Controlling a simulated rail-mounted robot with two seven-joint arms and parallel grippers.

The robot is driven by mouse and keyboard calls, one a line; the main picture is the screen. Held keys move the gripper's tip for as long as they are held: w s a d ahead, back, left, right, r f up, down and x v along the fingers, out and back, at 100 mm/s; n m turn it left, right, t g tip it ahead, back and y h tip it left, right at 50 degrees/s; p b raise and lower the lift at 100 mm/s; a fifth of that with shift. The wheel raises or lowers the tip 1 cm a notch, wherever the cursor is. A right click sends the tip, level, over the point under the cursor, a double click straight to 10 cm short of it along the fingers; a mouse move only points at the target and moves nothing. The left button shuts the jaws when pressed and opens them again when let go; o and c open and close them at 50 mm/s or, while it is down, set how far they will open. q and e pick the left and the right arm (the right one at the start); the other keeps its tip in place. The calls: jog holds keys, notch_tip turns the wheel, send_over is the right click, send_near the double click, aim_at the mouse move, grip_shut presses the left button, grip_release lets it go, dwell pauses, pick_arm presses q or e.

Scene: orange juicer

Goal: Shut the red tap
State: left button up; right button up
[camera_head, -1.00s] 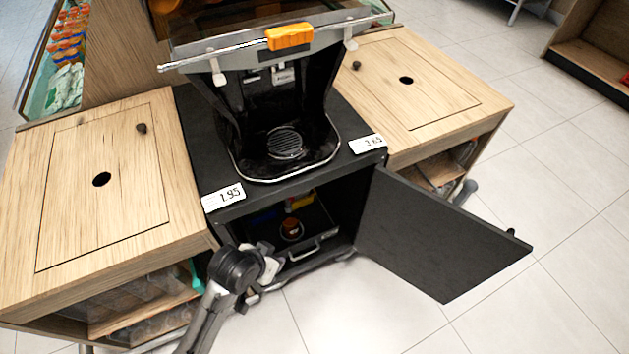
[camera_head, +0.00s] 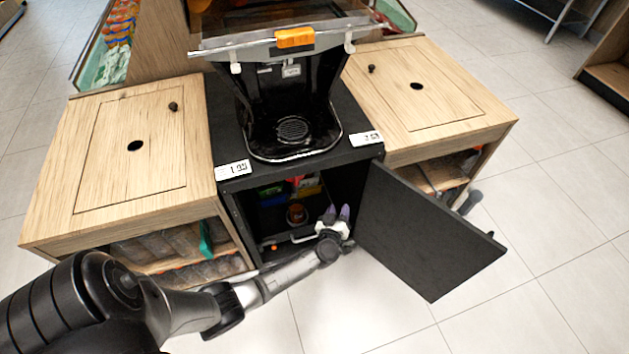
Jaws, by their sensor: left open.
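The black cabinet (camera_head: 238,225) under the juicer stands open. A small red shape (camera_head: 302,181) shows high inside it, partly under the cabinet top. It is too small and dark to tell whether this is the red tap or how it is turned. My left gripper (camera_head: 338,213) is at the cabinet's opening, toward its right side. Its two pale purple fingertips point up and inward, apart and empty. They are below and to the right of the red shape; I see no contact. My right gripper is not in view.
The black door (camera_head: 425,232) is swung out to the right, close beside my left gripper. Inside are a round orange-brown item (camera_head: 297,214), green (camera_head: 270,189) and blue (camera_head: 272,201) items. The juicer (camera_head: 292,128) stands above. Wooden counters flank it. The floor in front is clear.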

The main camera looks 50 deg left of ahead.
aim_at(297, 179)
pick_arm(q)
jog(key=s+a+r+n+g+y, duration=0.1)
jog(key=s+a+n+g+y, duration=0.2)
jog(key=s+a+g+y, duration=0.4)
jog(key=shift+m+g, duration=0.3)
jog(key=shift+g, duration=0.3)
jog(key=b+x, duration=0.2)
jog(key=x, duration=0.1)
jog(key=b+x, duration=0.1)
jog(key=x, duration=0.3)
jog(key=b+x, duration=0.2)
jog(key=x, duration=0.1)
jog(key=shift+s+a+b, duration=0.15)
jog(key=shift+a+b, duration=0.2)
jog(key=shift+a, duration=0.1)
jog(key=shift+b+x, duration=0.3)
jog(key=shift+x, duration=0.6)
jog(key=shift+r, duration=0.15)
grip_shut()
